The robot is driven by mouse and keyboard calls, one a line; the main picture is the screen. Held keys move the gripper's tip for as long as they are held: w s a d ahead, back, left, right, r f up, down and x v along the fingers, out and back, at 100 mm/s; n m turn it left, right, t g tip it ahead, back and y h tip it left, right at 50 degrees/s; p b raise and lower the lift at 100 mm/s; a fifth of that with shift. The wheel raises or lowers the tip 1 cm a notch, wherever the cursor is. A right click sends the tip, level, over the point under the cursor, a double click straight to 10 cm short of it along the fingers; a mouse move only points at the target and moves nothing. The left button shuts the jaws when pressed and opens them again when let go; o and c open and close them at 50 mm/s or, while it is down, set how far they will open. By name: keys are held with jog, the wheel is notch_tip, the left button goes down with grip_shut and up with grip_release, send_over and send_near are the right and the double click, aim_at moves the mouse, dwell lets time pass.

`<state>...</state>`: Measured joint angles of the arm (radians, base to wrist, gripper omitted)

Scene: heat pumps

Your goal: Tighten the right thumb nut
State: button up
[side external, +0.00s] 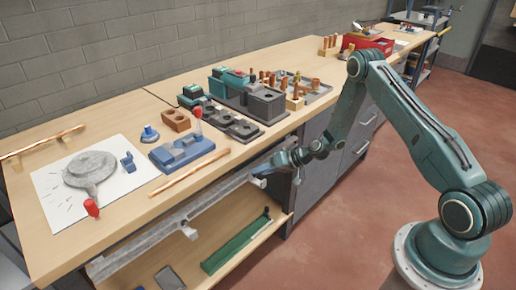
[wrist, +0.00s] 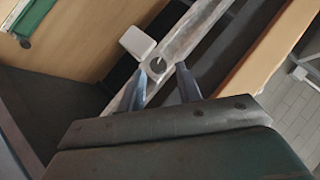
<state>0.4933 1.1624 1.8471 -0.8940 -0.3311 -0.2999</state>
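A grey metal rail (side external: 222,200) runs along the front of the bench, and it crosses the wrist view diagonally (wrist: 190,32). Near its right end, a small dark round piece with a light mark, apparently the right thumb nut (wrist: 157,66), sits beside a pale block (wrist: 137,42). My gripper (side external: 268,176) is at the right end of the rail. In the wrist view my gripper (wrist: 160,68) has its two fingers apart, one on each side of the nut, with visible gaps. In the side view the nut is hidden or too small to make out.
The wooden bench top (side external: 145,105) lies behind the rail, with a blue fixture (side external: 182,150) and a copper pipe (side external: 188,173) near its front edge. A lower shelf (side external: 222,262) holds a green bar (side external: 236,245). A bracket (side external: 189,232) sticks out from the rail's middle.

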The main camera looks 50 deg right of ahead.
jog(key=shift+v, duration=1.65)
jog(key=shift+s+f, duration=0.1)
notch_tip(320, 180, up, 7)
jog(key=a+f+n+h, duration=0.4)
jog(key=f+h, duration=0.1)
jog(key=h, duration=0.2)
jog(key=shift+f+g, duration=0.3)
jog(key=shift+a, duration=0.1)
